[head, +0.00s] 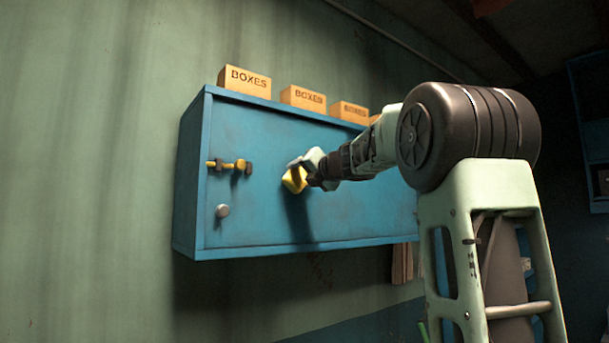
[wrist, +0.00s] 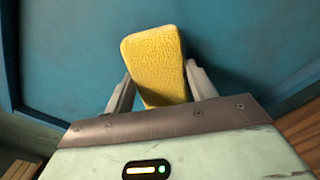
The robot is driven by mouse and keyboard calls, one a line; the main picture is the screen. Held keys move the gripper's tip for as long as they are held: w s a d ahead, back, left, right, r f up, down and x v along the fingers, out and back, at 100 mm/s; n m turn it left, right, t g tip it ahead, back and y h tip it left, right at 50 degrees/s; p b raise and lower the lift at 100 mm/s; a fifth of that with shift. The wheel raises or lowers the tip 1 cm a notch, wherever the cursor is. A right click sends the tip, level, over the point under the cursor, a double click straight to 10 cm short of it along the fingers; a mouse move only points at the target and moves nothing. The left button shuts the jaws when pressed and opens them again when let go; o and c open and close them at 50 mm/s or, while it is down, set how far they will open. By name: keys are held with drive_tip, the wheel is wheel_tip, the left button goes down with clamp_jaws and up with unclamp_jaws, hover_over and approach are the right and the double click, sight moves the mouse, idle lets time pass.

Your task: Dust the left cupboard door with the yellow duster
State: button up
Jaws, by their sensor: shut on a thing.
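The blue wall cupboard (head: 260,150) hangs on the green wall, its front door panel shut. The yellow duster (head: 293,180) is at the end of my arm, in front of the middle of the door. It also shows as a textured yellow block in the wrist view (wrist: 153,62). My gripper (head: 312,170) is shut on the duster, one finger on each side in the wrist view (wrist: 158,88). The duster is close to the blue door; I cannot tell whether it touches. The door's middle and right part are partly hidden behind my arm.
A yellow and black latch (head: 230,166) and a round knob (head: 222,211) stick out on the door's left part. Several wooden boxes marked BOXES (head: 246,82) stand on top of the cupboard. A dark blue shelf (head: 592,130) is at the far right.

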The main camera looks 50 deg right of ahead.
drive_tip(key=shift+x, duration=0.85)
idle(0.5)
drive_tip(key=shift+s+d+p, duration=0.2)
drive_tip(key=shift+d+p, duration=0.05)
drive_tip(key=shift+d, duration=0.75)
drive_tip(key=shift+s+d+p, duration=0.2)
drive_tip(key=shift+s+d, duration=0.05)
drive_tip(key=shift+d, duration=0.7)
drive_tip(key=shift+a, duration=0.1)
drive_tip(key=shift+w+a, duration=0.3)
drive_tip(key=shift+a, duration=0.65)
drive_tip(key=shift+w+a, duration=0.3)
drive_tip(key=shift+a, duration=0.7)
drive_tip(key=shift+b, duration=0.3)
drive_tip(key=shift+b+v, duration=0.3)
drive_tip(key=shift+v, duration=2.65)
drive_tip(key=shift+s, duration=0.1)
